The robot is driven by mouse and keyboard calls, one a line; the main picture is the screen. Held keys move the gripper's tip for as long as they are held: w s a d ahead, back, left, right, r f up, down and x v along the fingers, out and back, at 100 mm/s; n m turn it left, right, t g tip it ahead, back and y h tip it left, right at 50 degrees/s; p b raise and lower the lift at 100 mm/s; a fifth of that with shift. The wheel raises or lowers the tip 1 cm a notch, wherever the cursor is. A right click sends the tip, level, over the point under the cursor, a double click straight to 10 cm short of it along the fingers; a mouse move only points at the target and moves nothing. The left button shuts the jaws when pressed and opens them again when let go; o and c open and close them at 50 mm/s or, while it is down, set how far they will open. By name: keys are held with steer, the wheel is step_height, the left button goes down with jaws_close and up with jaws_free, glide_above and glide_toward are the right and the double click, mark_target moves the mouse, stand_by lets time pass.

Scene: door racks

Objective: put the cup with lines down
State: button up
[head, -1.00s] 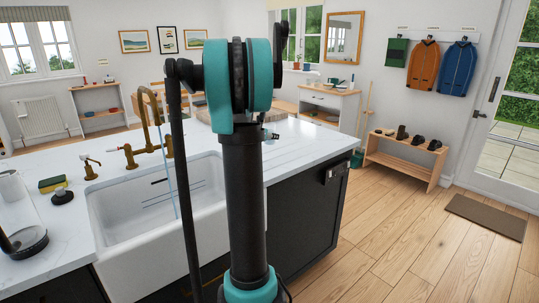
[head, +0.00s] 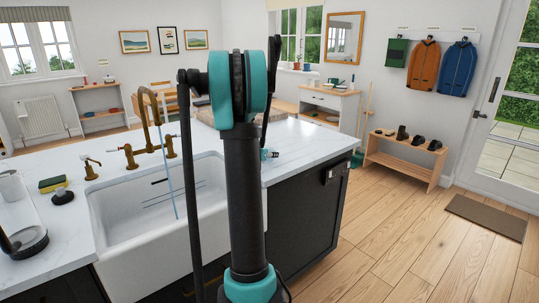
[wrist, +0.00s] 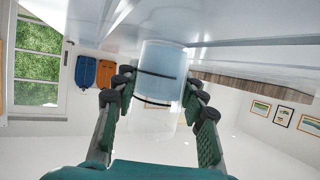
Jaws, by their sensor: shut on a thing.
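The cup with lines (wrist: 165,62) is pale and see-through, with dark bands around it. In the wrist view, which is turned upside down, my gripper (wrist: 160,92) is shut on it, with a finger on each side. The cup's far end is close to the white countertop (wrist: 240,40); I cannot tell whether it touches. In the head view a small teal part of my gripper (head: 268,154) shows just right of my arm, over the counter (head: 305,143). The cup is hidden or too small to make out there.
The white sink (head: 150,205) with a brass tap (head: 150,120) lies left of my arm. The counter right of my arm looks clear. A sponge (head: 52,184) sits far left.

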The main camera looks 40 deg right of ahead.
steer(key=shift+f, duration=0.15)
steer(key=o, duration=1.3)
steer(key=shift+c, duration=0.2)
steer(key=shift+a+r, duration=0.2)
steer(key=shift+r, duration=0.05)
steer(key=v, duration=1.1)
steer(key=shift+s+a+r, duration=0.1)
steer(key=shift+s+a, duration=0.1)
steer(key=shift+s, duration=0.1)
